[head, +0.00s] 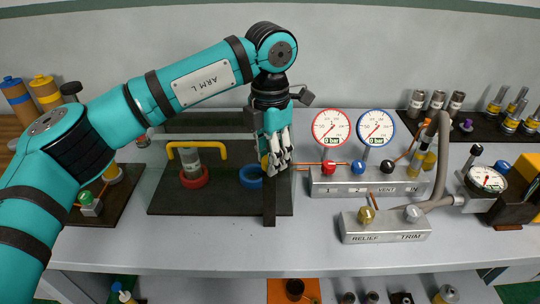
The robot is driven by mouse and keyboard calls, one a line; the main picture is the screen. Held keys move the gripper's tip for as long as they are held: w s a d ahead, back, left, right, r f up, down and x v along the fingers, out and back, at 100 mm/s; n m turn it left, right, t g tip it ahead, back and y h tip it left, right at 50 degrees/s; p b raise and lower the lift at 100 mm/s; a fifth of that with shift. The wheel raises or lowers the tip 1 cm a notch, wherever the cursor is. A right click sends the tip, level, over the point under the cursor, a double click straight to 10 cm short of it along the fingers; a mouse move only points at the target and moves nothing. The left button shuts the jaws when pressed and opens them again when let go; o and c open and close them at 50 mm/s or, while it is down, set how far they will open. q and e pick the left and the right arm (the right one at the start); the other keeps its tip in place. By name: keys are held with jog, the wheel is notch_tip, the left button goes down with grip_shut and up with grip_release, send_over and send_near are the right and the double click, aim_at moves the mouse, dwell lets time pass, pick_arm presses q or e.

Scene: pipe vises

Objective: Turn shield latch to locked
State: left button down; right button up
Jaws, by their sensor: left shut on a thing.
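My left gripper (274,168) reaches down from above at the right end of the dark vise base (220,205). Its pale fingers are shut on a small yellow-orange piece (264,162), which appears to be the shield latch, beside a dark upright post (269,208). The fingers hide most of the latch, so its angle and position cannot be read. A thin grey shield rail (205,136) runs left from the gripper above the base. A yellow handle (210,148) stands in front of a metal fitting over a red ring (194,179). My right gripper is not in view.
A blue ring (251,177) lies close left of the post. To the right are a valve manifold (345,185) with two gauges reading 0 bar and a RELIEF/TRIM block (385,232). A dark rack of fittings (478,124) stands at back right. The front table strip is clear.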

pick_arm(q)
jog(key=c, duration=1)
grip_release()
jog(key=shift+r, duration=0.1)
notch_tip(320, 180, up, 12)
jog(key=shift+f, duration=0.1)
